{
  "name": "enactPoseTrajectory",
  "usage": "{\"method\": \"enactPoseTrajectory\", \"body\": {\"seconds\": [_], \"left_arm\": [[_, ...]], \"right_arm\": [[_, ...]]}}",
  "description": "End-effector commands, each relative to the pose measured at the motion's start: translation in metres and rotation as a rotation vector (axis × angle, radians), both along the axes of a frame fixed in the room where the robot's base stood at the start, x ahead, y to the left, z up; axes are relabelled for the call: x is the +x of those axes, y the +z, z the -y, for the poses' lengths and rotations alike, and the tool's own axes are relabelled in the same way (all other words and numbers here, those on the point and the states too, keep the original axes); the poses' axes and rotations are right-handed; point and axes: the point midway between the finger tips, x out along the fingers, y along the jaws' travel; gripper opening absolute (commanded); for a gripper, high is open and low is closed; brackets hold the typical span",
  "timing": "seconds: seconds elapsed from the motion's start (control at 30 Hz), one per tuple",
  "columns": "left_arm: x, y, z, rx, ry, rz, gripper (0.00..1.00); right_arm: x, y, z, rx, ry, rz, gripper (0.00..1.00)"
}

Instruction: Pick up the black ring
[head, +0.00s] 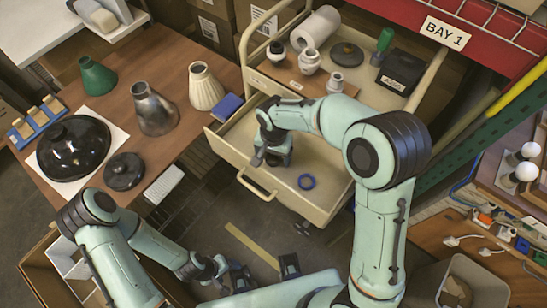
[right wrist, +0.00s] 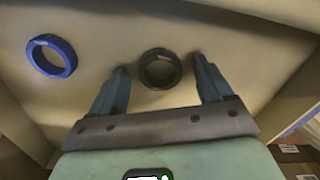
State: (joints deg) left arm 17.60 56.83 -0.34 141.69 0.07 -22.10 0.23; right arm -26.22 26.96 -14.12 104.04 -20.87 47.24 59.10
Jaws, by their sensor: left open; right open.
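The black ring (right wrist: 178,70) lies flat on the drawer floor in the right wrist view. It sits between the two fingertips of my right gripper (right wrist: 160,66), which is open, with a gap on each side. In the head view my right gripper (head: 271,158) points down into the open drawer (head: 285,199), and the black ring is hidden behind it. A blue ring (right wrist: 70,51) lies apart to the left in the wrist view; it also shows in the head view (head: 299,182). My left gripper (head: 264,275) is open and empty, low in front of the drawer.
The drawer walls (right wrist: 291,92) stand close around my right gripper. Above the drawer, a cart shelf holds a paper roll (head: 315,28), small pots and a black box (head: 401,70). A wooden table (head: 150,80) with lamp shades stands at the left. A bin (head: 475,280) stands at the lower right.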

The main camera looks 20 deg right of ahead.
Motion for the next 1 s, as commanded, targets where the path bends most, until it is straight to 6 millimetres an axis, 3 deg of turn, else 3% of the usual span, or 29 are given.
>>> {"method": "enactPoseTrajectory", "body": {"seconds": [0.07,0.1,0.27,0.73,0.87,1.0], "left_arm": [[0.000,0.000,0.000,0.000,0.000,0.000,0.74],[0.000,0.000,0.000,0.000,0.000,0.000,0.74],[0.000,0.000,0.000,0.000,0.000,0.000,0.74],[0.000,0.001,0.000,0.000,0.000,0.001,0.74],[0.001,0.003,0.000,0.000,-0.001,0.001,0.74],[0.003,0.007,0.000,0.000,0.000,0.003,0.74]], "right_arm": [[0.000,0.000,0.000,0.000,0.000,0.000,0.80],[0.000,0.000,0.000,0.000,0.000,0.000,0.73],[0.000,0.001,0.000,0.000,0.000,0.000,0.21],[0.001,0.010,0.000,0.001,-0.001,0.003,0.20],[0.001,0.028,-0.001,0.002,0.000,0.006,0.20],[0.002,0.061,0.000,0.003,0.000,0.008,0.20]]}}
